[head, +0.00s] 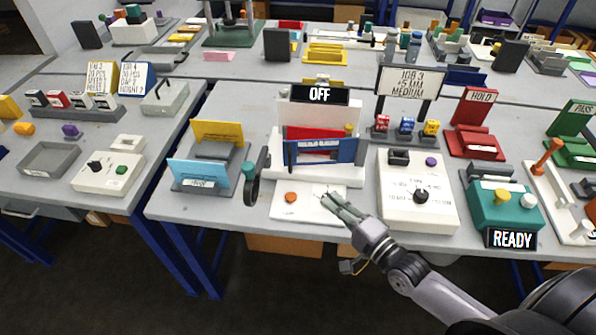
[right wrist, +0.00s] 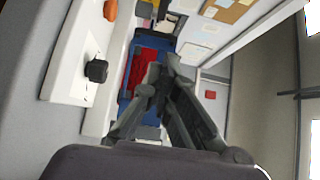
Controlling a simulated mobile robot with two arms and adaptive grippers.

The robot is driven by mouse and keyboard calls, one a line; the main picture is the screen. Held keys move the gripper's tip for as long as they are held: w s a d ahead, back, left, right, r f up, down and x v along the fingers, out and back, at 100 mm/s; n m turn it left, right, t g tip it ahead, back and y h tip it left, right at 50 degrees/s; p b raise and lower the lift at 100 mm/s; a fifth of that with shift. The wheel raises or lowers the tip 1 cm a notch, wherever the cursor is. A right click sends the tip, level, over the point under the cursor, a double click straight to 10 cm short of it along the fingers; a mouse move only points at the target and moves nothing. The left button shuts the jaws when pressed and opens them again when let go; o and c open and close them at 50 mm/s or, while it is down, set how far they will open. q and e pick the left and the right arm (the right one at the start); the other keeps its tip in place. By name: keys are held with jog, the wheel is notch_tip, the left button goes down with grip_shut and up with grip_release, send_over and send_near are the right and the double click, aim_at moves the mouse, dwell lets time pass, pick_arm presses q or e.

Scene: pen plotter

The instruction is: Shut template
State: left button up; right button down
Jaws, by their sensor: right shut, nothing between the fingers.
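A blue framed panel (head: 320,151) with a pale label strip stands raised on the white plotter (head: 316,112), in front of a red part (head: 310,132). It looks like the template, but its hinge cannot be made out. My right gripper (head: 333,203) is shut and empty, over the white front plate, in front of the panel and to the right of the orange button (head: 291,197). The right wrist view shows its fingers (right wrist: 165,72) together, with the blue panel (right wrist: 127,92) and red part (right wrist: 141,68) beyond them. My left gripper is not in view.
An "OFF" sign (head: 320,95) tops the plotter. A white control box (head: 416,190) with a black knob stands close right of my gripper. A black-handled tool with a teal knob (head: 249,168) stands left. A teal "READY" box (head: 502,207) is farther right.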

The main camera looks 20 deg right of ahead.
aim_at(291, 164)
jog(key=p+x, duration=0.2)
jog(key=x, duration=1)
jog(key=shift+w, duration=0.3)
jog(key=shift+w+a, duration=0.3)
jog(key=shift+w, duration=0.3)
jog(key=shift+w+r+m+h+p, duration=0.1)
jog(key=shift+w+m+h+p, duration=0.3)
jog(key=shift+w+h, duration=0.3)
jog(key=shift+w+f+b, duration=0.25)
jog(key=shift+w+b, duration=0.4)
jog(key=shift+w, duration=0.75)
jog(key=shift+r, duration=0.15)
jog(key=shift+d, duration=0.1)
jog(key=shift+s, duration=0.1)
